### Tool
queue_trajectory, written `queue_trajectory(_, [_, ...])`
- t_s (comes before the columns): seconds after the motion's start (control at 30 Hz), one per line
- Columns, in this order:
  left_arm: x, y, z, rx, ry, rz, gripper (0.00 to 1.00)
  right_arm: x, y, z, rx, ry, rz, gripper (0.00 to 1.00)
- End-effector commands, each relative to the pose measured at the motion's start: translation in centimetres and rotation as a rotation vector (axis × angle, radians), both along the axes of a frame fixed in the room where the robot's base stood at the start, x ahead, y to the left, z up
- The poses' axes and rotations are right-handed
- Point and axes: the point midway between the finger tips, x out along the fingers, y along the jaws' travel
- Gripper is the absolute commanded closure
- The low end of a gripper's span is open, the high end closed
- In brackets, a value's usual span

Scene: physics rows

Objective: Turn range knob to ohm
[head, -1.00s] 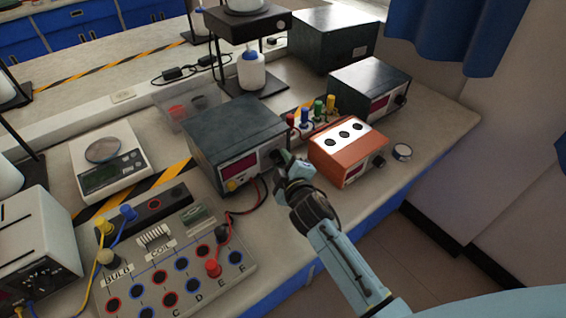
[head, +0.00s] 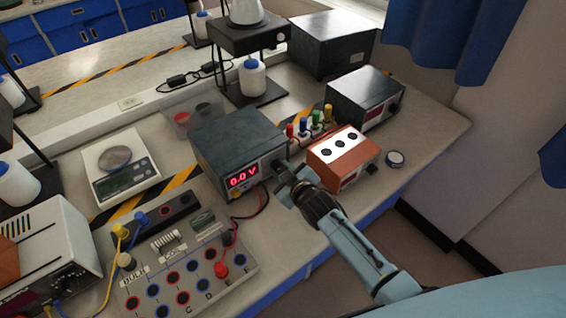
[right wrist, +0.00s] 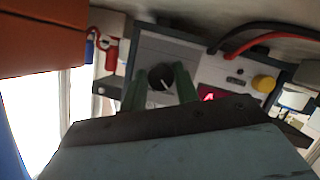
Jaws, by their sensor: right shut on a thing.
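The dark meter box (head: 235,140) stands mid-bench, its red display (head: 243,177) lit and reading 0.0 V. My right gripper (head: 283,170) reaches the right end of the meter's front. In the right wrist view its two green fingers (right wrist: 160,84) are on either side of the knob, shut on it. Range labels are not readable. My left gripper is not in view.
An orange box (head: 342,160) stands close right of my right gripper. A circuit board with coloured sockets (head: 180,265) lies at front left, with red and black leads (head: 262,200) near the meter. A scale (head: 122,170) stands behind the board.

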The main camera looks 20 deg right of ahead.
Motion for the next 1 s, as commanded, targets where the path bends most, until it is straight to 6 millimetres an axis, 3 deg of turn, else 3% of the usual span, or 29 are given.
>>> queue_trajectory(0.03, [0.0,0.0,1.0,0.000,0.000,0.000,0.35,0.1,-0.2,0.5,0.039,0.016,0.001,0.93])
queue_trajectory(0.2, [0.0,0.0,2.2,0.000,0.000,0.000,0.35,0.1,-0.3,0.3,0.189,0.070,0.001,0.93])
queue_trajectory(0.47, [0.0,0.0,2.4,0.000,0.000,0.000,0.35,0.2,-0.4,0.0,0.422,0.152,0.000,0.93])
queue_trajectory(0.67, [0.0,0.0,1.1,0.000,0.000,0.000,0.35,0.2,-0.5,-0.3,0.600,0.216,0.001,0.93])
queue_trajectory(1.0, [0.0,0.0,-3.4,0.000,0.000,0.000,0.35,0.2,-0.5,-0.6,0.891,0.320,0.000,0.92])
